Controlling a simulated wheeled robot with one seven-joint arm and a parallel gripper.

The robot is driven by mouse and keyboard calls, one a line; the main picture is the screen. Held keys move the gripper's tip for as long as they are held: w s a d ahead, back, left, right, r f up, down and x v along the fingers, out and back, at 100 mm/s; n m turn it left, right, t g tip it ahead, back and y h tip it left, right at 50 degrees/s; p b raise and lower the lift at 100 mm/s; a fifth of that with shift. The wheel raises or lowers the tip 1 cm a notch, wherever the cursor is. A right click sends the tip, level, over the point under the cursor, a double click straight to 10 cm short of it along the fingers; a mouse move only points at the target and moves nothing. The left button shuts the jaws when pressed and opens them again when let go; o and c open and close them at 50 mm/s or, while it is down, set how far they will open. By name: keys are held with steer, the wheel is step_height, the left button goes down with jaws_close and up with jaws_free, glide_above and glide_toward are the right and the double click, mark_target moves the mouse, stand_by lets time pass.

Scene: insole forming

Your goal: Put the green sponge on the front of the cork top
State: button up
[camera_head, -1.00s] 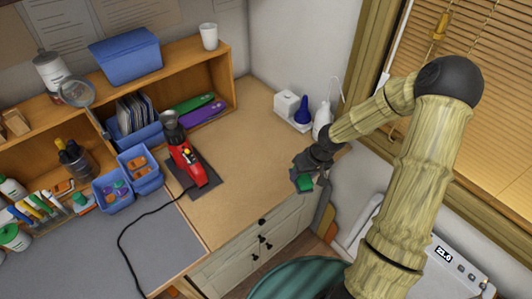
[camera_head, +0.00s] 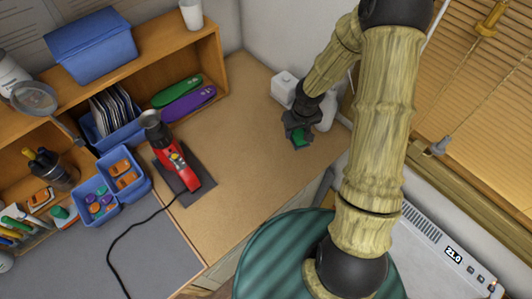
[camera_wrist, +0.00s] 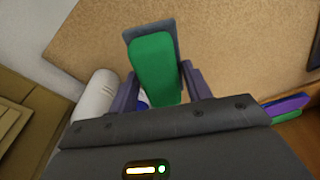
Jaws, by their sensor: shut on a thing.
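The green sponge (camera_wrist: 156,66) is between the fingers of my gripper (camera_wrist: 158,84) in the wrist view, with a flat grey piece showing along its far edge. The cork top (camera_head: 232,150) is the tan surface between the grey mat and the right wall. My gripper is over its right part, near the white items by the wall. I cannot tell whether the sponge touches the cork.
A red heat tool (camera_head: 178,163) stands on a dark pad (camera_head: 205,184) at the cork's left, its black cord trailing forward. Green and purple insoles (camera_head: 188,103) lie in the shelf. A white box (camera_head: 284,88) is near the wall. The cork's middle and front are clear.

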steer(key=b, duration=0.1)
glide_above(293, 151)
steer(key=f, duration=0.5)
steer(key=shift+s+a+f, duration=0.1)
steer(key=shift+s+f, duration=0.2)
steer(key=shift+f, duration=0.1)
steer(key=shift+s+d, duration=0.1)
steer(key=shift+d, duration=0.25)
steer(key=shift+s+a+f, duration=0.1)
steer(key=shift+f, duration=0.25)
step_height(293, 151, down, 4)
steer(key=shift+r+b, duration=0.15)
steer(key=shift+b, duration=0.6)
steer(key=shift+r, duration=0.1)
steer(key=o, duration=1.2)
steer(key=shift+o, duration=0.2)
